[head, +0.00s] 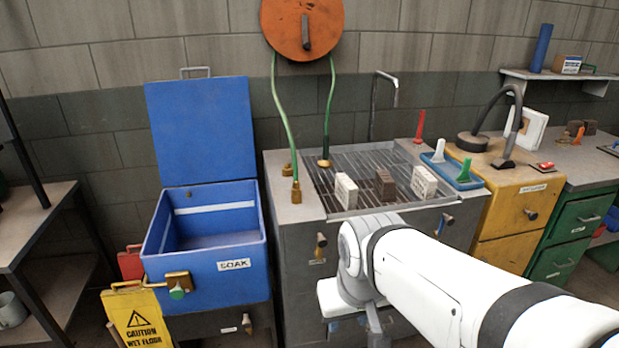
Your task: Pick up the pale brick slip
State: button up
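Two pale, holed bricks stand on the dark slatted grate (400,158) of the grey counter: one at the left (346,190), one at the right (424,181). A dark brown brick (385,184) stands between them. The pale ones look alike at this size; I cannot tell which is the slip. My white arm reaches in from the lower right, and its end, with my gripper (375,321), hangs low before the counter's front, below and apart from the bricks. Its fingers cannot be made out.
A blue SOAK bin (234,267) with its lid raised stands left of the counter. A yellow wet-floor sign (138,318) is before it. A tap (386,90) and green hoses (284,127) rise behind. A blue tray (452,172) with brushes lies right of the grate.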

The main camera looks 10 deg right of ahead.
aim_at(346, 191)
jog(key=k, duration=0.5)
jog(key=z, duration=0.65)
jog(key=i, duration=2.15)
jog(key=u, duration=0.1)
